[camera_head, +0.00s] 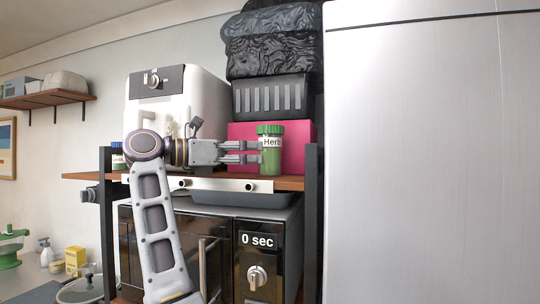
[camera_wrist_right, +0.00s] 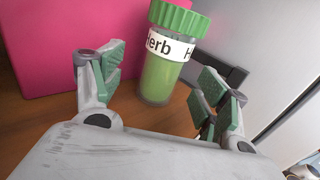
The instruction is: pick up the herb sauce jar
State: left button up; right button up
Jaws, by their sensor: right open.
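The herb sauce jar (camera_head: 271,158) is a clear jar of green sauce with a green lid and a white "Herb" label. It stands upright on the wooden shelf (camera_head: 290,183), in front of a pink box. It also shows in the right wrist view (camera_wrist_right: 160,75), ahead of the fingers. My right gripper (camera_head: 255,152) is open and level with the jar, reaching in from the left. In the right wrist view the fingers of my right gripper (camera_wrist_right: 160,92) are spread wide, with the jar's base just beyond the gap between them. My left gripper is not in view.
The pink box (camera_head: 297,143) is close behind the jar, with a dark crate and black bags above. A black shelf post (camera_head: 313,200) and a large grey fridge-like panel (camera_head: 420,150) bound the right side. A white appliance (camera_head: 205,97) stands left; a microwave (camera_head: 220,240) is below.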

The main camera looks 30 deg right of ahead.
aim_at(265, 151)
jog(key=shift+s+d+r+p, duration=0.1)
jog(key=shift+s+d+p, duration=0.1)
jog(key=shift+d, duration=0.45)
jog(key=shift+s+d+p, duration=0.1)
jog(key=shift+d+p, duration=0.1)
jog(key=shift+d, duration=0.4)
jog(key=shift+s+d+r+p, duration=0.1)
jog(key=shift+s+d+p, duration=0.1)
jog(key=shift+d, duration=0.45)
jog(key=shift+d+f, duration=0.1)
jog(key=shift+d, duration=0.45)
jog(key=shift+a, duration=0.1)
jog(key=shift+c, duration=0.3)
jog(key=c, duration=1.3)
